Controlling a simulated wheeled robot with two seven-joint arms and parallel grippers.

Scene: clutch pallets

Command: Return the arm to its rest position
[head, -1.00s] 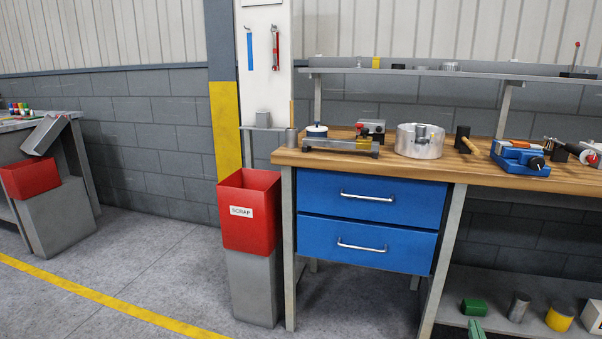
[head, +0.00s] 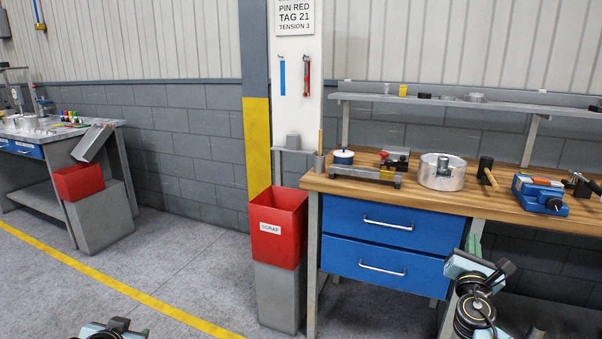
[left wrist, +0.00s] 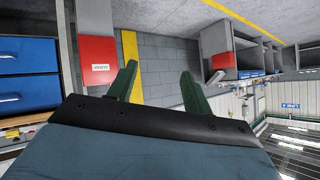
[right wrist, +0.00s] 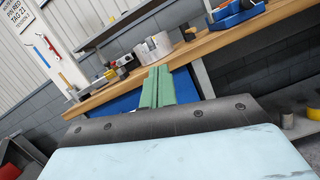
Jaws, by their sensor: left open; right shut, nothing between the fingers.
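My right arm is raised in front of the workbench at the lower right of the head view. Its green-fingered right gripper (head: 474,246) points up in front of the bench edge. In the right wrist view the right gripper's fingers (right wrist: 157,88) are together with nothing between them. Part of my left arm shows at the bottom left of the head view, and its fingers are out of that picture. In the left wrist view the left gripper (left wrist: 160,85) is open and empty, its two green fingers wide apart.
Open floor (head: 185,265) lies further left, before a second bench (head: 48,178).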

